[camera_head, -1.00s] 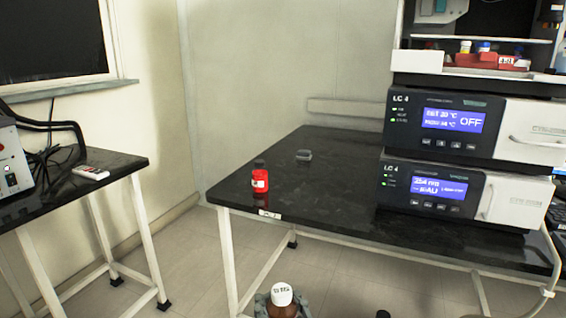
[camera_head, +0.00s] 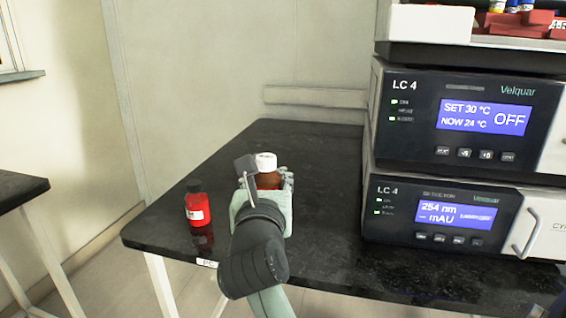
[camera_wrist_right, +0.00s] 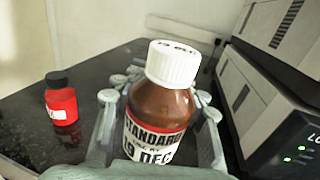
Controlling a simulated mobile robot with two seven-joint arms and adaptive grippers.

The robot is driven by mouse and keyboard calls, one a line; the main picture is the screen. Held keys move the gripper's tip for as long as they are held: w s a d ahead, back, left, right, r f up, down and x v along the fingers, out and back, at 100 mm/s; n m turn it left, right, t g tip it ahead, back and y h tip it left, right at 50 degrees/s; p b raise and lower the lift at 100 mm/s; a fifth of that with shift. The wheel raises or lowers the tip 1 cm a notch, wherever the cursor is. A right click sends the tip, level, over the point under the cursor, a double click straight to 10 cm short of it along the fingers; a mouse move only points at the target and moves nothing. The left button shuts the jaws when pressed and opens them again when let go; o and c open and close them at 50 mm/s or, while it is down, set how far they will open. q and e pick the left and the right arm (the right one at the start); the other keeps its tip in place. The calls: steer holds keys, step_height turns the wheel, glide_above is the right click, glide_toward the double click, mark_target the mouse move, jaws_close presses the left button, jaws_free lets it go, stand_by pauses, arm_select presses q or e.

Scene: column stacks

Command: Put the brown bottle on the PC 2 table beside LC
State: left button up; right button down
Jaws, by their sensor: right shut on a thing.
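The brown bottle (camera_head: 268,178) has a white cap and a white and red label; most of its lower body is hidden behind my gripper in the head view. My right gripper (camera_head: 267,181) is shut on it, and the bottle stands upright over the black table (camera_head: 320,150). In the right wrist view the bottle (camera_wrist_right: 160,105) sits between the fingers of my gripper (camera_wrist_right: 165,110). I cannot tell whether its base touches the tabletop. The LC stack (camera_head: 450,120) stands to the right of the bottle. My left gripper is not in view.
A red bottle with a black cap (camera_head: 197,205) stands near the table's left front corner, left of my gripper; it also shows in the right wrist view (camera_wrist_right: 61,100). The tabletop behind the bottle looks clear. Another dark table (camera_head: 20,188) is at the far left.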

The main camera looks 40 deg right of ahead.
steer(key=w+d+f, duration=0.3)
steer(key=w+d, duration=0.1)
steer(key=w+d+f, duration=0.4)
steer(key=shift+w+f, duration=0.1)
steer(key=shift+w, duration=0.1)
step_height(320, 180, down, 3)
steer(key=shift+f+b, duration=0.2)
steer(key=shift+b, duration=0.4)
steer(key=shift+f, duration=0.25)
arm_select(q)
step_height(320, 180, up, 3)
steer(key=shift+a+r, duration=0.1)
arm_select(e)
steer(key=c, duration=0.9)
jaws_free()
steer(key=shift+o, duration=0.2)
